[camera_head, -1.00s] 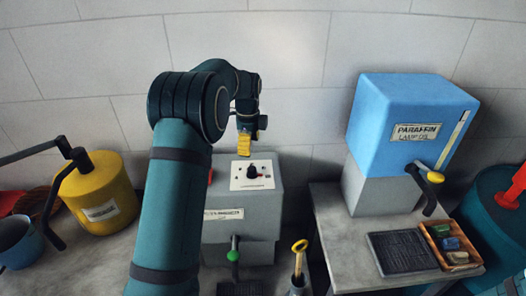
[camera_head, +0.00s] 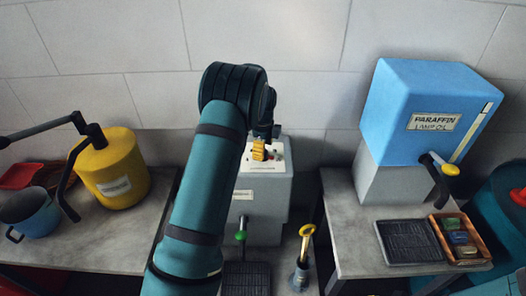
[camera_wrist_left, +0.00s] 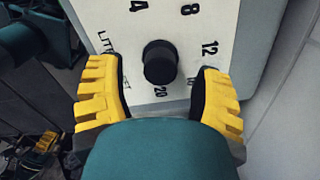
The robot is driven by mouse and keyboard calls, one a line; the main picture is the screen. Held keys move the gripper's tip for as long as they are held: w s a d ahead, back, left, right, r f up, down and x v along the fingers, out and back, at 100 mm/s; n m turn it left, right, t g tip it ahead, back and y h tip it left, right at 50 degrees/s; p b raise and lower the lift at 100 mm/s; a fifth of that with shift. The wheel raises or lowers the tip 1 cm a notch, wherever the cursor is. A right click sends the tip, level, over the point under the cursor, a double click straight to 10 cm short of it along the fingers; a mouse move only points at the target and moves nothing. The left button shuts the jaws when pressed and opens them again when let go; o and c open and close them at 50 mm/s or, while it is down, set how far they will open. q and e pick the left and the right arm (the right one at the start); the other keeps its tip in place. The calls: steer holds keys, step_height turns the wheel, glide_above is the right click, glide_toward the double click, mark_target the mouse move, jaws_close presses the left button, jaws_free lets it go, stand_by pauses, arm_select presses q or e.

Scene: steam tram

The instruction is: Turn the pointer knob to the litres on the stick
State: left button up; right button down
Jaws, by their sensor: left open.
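The black pointer knob (camera_wrist_left: 160,62) sits on a white dial plate (camera_wrist_left: 175,20) marked with numbers, 4, 8, 12 and 20 among them. I cannot make out where its pointer aims. In the head view the plate (camera_head: 277,168) is on top of a grey box (camera_head: 262,210), and the gripper hides the knob. My left gripper (camera_wrist_left: 158,78) is open, its yellow fingers on either side of the knob with gaps; it also shows over the plate in the head view (camera_head: 259,151). A stick with a yellow ring handle (camera_head: 306,232) stands in a grey holder; no marks are readable.
A green-knobbed lever (camera_head: 241,236) juts from the box's front. A blue paraffin tank (camera_head: 415,105) stands on the right table beside a dark ridged tray (camera_head: 410,242) and a wooden box (camera_head: 457,240). A yellow can (camera_head: 122,175) and blue mug (camera_head: 30,212) are at left.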

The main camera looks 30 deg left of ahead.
arm_select(q)
steer(key=shift+f, duration=0.75)
jaws_close()
